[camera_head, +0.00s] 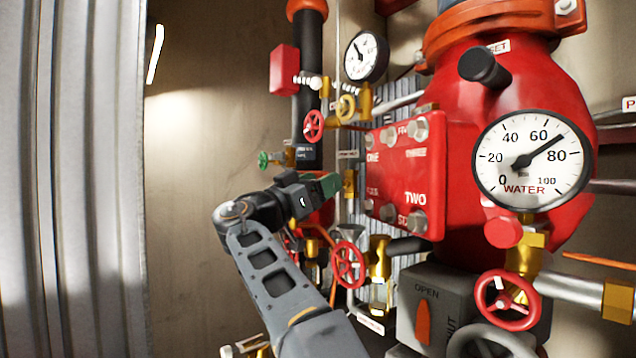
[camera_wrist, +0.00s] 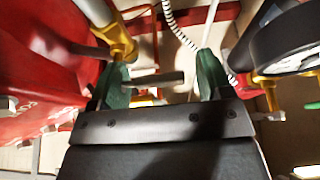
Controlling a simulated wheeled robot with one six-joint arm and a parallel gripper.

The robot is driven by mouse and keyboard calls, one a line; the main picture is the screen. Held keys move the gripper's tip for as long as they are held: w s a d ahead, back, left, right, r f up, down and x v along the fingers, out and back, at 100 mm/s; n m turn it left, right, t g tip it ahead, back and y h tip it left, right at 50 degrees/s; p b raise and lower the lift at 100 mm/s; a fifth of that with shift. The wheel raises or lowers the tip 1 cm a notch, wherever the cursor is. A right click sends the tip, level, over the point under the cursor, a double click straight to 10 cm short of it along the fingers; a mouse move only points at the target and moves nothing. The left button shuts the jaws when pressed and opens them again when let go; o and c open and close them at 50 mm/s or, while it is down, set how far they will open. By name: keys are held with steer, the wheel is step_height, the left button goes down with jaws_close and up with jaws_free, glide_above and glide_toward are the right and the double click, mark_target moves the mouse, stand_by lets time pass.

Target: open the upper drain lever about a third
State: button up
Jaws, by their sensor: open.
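My gripper (camera_head: 328,185) reaches toward the brass fittings left of the red valve body in the head view. Its two green fingers stand apart in the wrist view (camera_wrist: 162,84). A short grey bar (camera_wrist: 160,79) lies crosswise between them, its right end clear of the right finger; I cannot tell whether it touches the left one. It may be the upper drain lever, but no label shows there. A brass fitting (camera_wrist: 117,42) is just above the left finger. In the head view, my gripper hides part of the pipework behind it.
A red plate with bolts (camera_head: 397,172) is right of my gripper. Red handwheels (camera_head: 314,126) (camera_head: 348,264) sit above and below it, a green handwheel (camera_head: 263,159) upper left. The large WATER gauge (camera_head: 532,160) is at right. A white coiled cord (camera_wrist: 180,35) passes behind the fingers.

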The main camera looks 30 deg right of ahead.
steer(key=c, duration=0.9)
steer(key=shift+s+f+n+t+b, duration=0.1)
steer(key=shift+f+n+t+b, duration=0.45)
steer(key=shift+n+b, duration=0.5)
steer(key=n, duration=0.1)
steer(key=n+t+b, duration=0.1)
steer(key=n, duration=0.1)
steer(key=shift+f+t+y+b, duration=0.25)
steer(key=shift+y+b, duration=0.05)
steer(key=shift+y, duration=0.1)
steer(key=shift+n+t+y, duration=0.3)
steer(key=shift+n+t, duration=0.2)
steer(key=shift+n, duration=0.55)
steer(key=o, duration=0.9)
